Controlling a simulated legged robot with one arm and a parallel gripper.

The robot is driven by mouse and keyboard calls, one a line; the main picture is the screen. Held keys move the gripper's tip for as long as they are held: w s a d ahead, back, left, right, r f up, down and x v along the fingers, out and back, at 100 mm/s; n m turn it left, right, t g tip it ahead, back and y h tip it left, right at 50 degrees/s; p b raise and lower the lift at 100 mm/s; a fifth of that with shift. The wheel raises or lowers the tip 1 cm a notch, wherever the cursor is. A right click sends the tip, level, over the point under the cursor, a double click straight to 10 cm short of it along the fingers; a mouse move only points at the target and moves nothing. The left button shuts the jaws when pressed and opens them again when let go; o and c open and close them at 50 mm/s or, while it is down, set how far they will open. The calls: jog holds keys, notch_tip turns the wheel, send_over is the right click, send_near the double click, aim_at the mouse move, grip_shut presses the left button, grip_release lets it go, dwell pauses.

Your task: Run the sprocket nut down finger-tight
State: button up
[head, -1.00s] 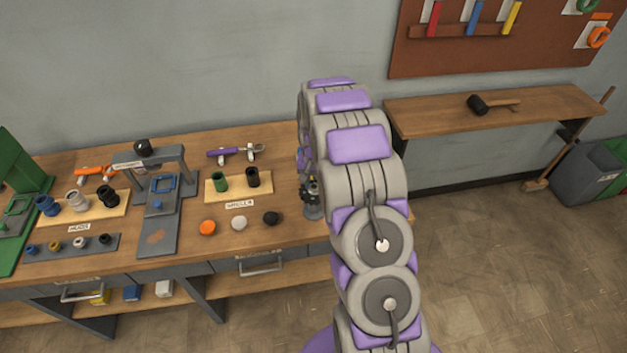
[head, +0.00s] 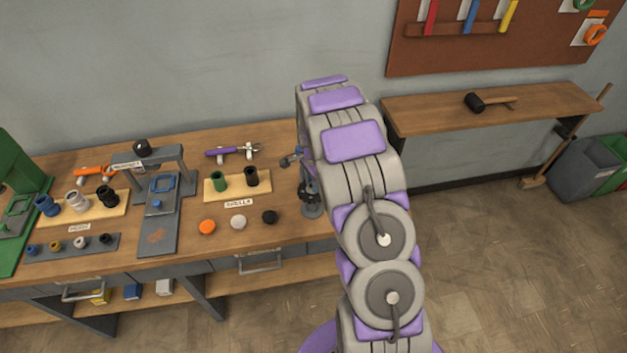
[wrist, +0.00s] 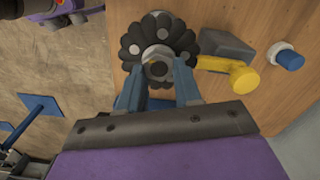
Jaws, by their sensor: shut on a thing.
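In the wrist view, the black scalloped sprocket (wrist: 130,48) has several pale round spots and sits against a wooden surface. The grey sprocket nut (wrist: 158,66) is at its centre. My gripper (wrist: 160,77) has its two blue-grey fingers on either side of the nut, shut on it. The threads behind the nut are hidden, so I cannot tell how far down it sits. In the head view, my arm hides the gripper and nut; a small dark and grey assembly (head: 310,195) shows at the arm's left edge.
In the wrist view, a yellow handle (wrist: 240,74) on a grey block and a blue peg (wrist: 290,60) lie right of the sprocket. In the head view, the workbench (head: 110,240) holds several parts and a purple-handled tool (head: 222,152). Open floor (head: 500,260) lies right.

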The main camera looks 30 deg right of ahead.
jog(key=shift+w+r+m, duration=0.1)
jog(key=shift+r+m, duration=0.05)
jog(key=shift+m, duration=0.7)
jog(key=shift+w+r+m, duration=0.1)
jog(key=shift+m, duration=0.75)
jog(key=o, duration=1.1)
jog(key=shift+s+a+f, duration=0.1)
jog(key=shift+f, duration=0.05)
jog(key=shift+c, duration=0.2)
notch_tip(320, 180, up, 17)
jog(key=shift+p, duration=0.3)
